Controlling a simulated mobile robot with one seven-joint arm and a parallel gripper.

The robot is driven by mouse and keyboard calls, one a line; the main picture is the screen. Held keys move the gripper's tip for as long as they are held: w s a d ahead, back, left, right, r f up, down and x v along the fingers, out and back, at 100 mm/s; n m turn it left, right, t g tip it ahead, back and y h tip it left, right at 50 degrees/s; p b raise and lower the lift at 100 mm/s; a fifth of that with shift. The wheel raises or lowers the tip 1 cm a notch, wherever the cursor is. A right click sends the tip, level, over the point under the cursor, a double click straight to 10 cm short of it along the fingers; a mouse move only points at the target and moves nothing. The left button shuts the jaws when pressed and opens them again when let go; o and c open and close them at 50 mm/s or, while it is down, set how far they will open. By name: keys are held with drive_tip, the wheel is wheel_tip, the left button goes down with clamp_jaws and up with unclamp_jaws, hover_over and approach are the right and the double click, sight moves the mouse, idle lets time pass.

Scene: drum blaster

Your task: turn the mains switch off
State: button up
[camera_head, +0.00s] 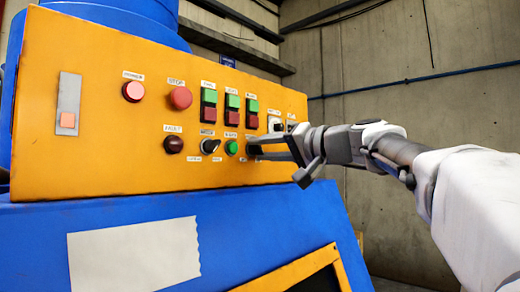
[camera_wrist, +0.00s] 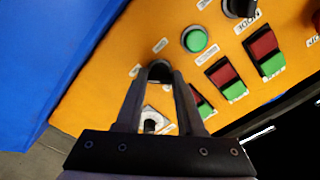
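The orange control panel (camera_head: 100,130) carries the switches. In the wrist view, a round black knob (camera_wrist: 160,68) lies between the tips of my gripper (camera_wrist: 161,80). In the head view, my gripper (camera_head: 252,147) reaches in from the right to the panel, just right of the green button (camera_head: 232,147). Its fingers stand apart, one on each side of the knob. I cannot tell whether they touch it.
Another switch on a pale plate (camera_wrist: 151,121) sits close to the fingers. Green-and-red button pairs (camera_head: 209,105), a red stop button (camera_head: 180,98) and a black selector (camera_head: 210,146) are to the left. The blue housing (camera_head: 230,225) juts out below the panel.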

clamp_jaws()
drive_tip(key=m, duration=0.3)
drive_tip(key=shift+m, duration=0.4)
drive_tip(key=m+p, duration=0.3)
drive_tip(key=m, duration=0.5)
drive_tip(key=shift+r, duration=0.1)
drive_tip(key=shift+m+p, duration=0.9)
drive_tip(key=shift+m, duration=1.1)
